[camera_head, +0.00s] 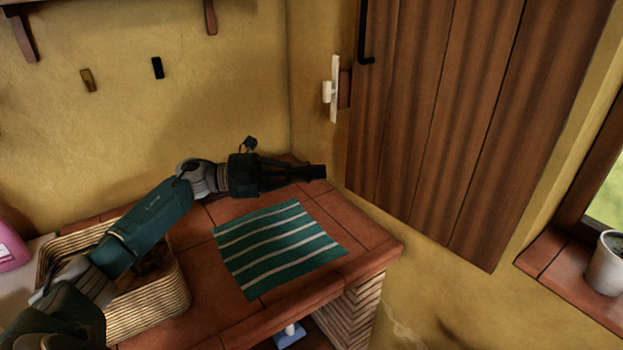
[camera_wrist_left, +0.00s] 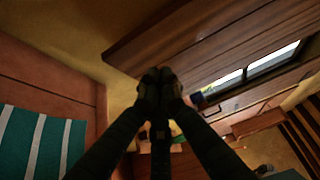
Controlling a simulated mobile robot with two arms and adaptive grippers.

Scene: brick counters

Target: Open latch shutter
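The shutter (camera_head: 440,110) is made of brown vertical wooden planks and stands against the yellow wall at the right of the head view. A black handle (camera_head: 365,40) runs down near its upper left edge. A white latch (camera_head: 332,90) sits at its left edge, upright, beside a small wooden block. My left gripper (camera_head: 318,172) is below the latch and apart from it, left of the shutter's lower left corner. In the left wrist view its fingertips (camera_wrist_left: 158,85) meet, with nothing seen between them, and the shutter's planks (camera_wrist_left: 215,45) are above. My right gripper is not in view.
A brick counter (camera_head: 370,240) lies under my left arm, with a green striped cloth (camera_head: 275,245) on it. A wicker basket (camera_head: 165,300) stands at the left under the arm. A white pot (camera_head: 606,265) stands on the window sill (camera_head: 560,265) at the right.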

